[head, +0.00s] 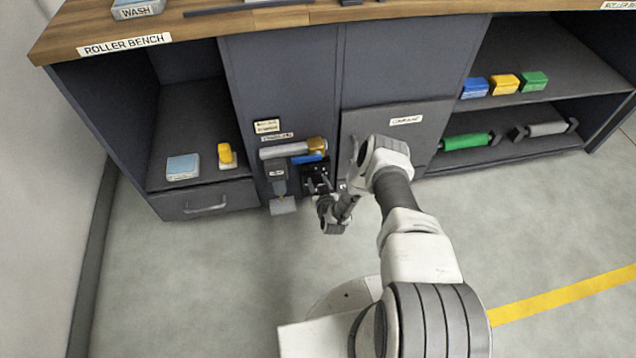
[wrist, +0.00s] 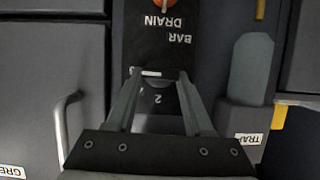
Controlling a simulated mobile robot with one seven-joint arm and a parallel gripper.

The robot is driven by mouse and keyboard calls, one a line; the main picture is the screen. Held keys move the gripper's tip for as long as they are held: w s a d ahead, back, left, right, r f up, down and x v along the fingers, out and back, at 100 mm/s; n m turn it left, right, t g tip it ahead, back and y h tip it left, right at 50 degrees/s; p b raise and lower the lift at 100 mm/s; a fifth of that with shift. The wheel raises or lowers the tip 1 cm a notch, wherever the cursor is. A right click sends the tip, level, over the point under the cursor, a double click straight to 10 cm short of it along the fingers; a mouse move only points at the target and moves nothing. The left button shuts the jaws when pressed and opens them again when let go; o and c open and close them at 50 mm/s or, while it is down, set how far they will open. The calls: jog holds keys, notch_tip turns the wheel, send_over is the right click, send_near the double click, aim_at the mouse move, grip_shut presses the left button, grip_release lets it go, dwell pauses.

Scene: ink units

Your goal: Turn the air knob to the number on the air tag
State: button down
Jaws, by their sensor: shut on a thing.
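My gripper (head: 318,182) is at the dark panel low on the cabinet front. In the wrist view, my gripper (wrist: 158,74) has its two fingers on either side of a small dark knob, the air knob (wrist: 151,73), and is shut on it. A short white mark shows on the knob. The dark panel (wrist: 140,40) carries the words BAR and DRAIN and a digit 2, upside down in this view. The other scale numbers are hidden or too small to read. A cream tag (head: 267,126) hangs above left on the cabinet; its text is unreadable, so I cannot tell whether it is the air tag.
Beside the panel are a silver cylinder with a gold end (head: 285,149), a blue part (head: 308,158) and a grey trap (wrist: 250,75). An orange part (wrist: 163,5) sits near DRAIN. The floor in front is clear.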

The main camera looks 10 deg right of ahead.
jog(key=shift+c, duration=1.4)
grip_release()
jog(key=shift+s+r, duration=0.1)
jog(key=shift+s, duration=0.05)
